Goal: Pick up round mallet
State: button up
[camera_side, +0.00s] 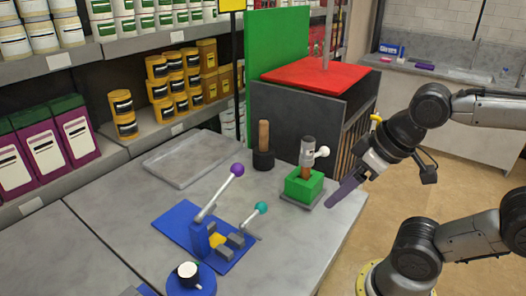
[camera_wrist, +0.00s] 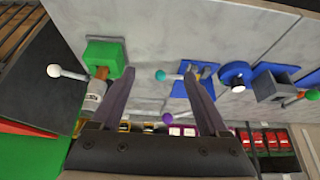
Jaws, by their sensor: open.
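A mallet with a wooden handle and a round black head (camera_side: 263,160) stands upright on the grey table, head down, in the side view. It is left of the green block and in front of the dark cabinet. I cannot make it out in the wrist view, where the gripper body may hide it. My gripper (camera_side: 346,190) is at the right edge of the table, to the right of the green block and well apart from the mallet. In the wrist view my gripper (camera_wrist: 159,77) is open, its two dark fingers spread with nothing held between them.
A green block (camera_side: 304,186) with an upright grey-and-brown part and white knob stands between gripper and mallet. A blue lever fixture (camera_side: 185,228), a blue disc with a cup (camera_side: 190,280) and a grey tray (camera_side: 187,158) are on the table. A dark cabinet (camera_side: 295,125) stands behind.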

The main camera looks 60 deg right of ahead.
jog(key=shift+c, duration=0.5)
